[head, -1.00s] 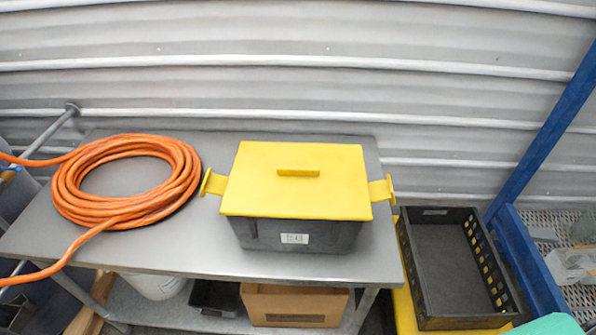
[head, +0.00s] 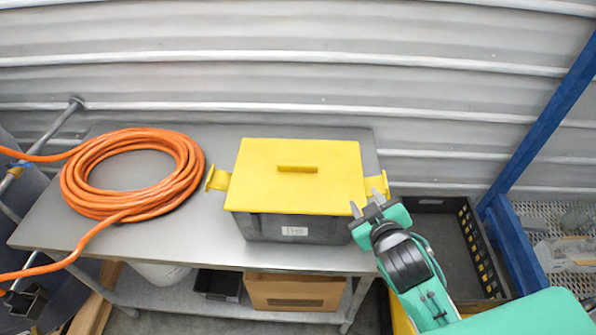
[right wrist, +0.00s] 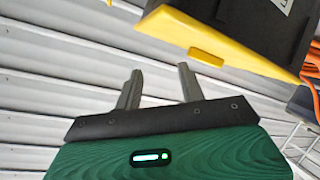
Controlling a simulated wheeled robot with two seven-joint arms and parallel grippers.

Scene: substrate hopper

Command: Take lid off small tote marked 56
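A small dark grey tote (head: 268,229) with a white label (head: 295,231) stands on the metal table; the marking is too small to read surely. Its yellow lid (head: 280,180) with a raised handle (head: 297,169) lies on top. Yellow side pieces stick out left (head: 217,178) and right (head: 377,184). My right gripper (head: 367,206) is at the lid's front right corner, fingers apart and nothing between them. The right wrist view shows its two spread fingers (right wrist: 159,80) apart from the lid (right wrist: 215,42) and its handle (right wrist: 206,57). My left gripper is not clearly seen; only a dark part shows at lower left.
A coiled orange hose (head: 130,205) lies on the left of the table (head: 215,245). A black crate (head: 470,275) stands at right beside a blue frame (head: 515,245). A cardboard box (head: 295,292) sits on the shelf below. A corrugated wall closes the back.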

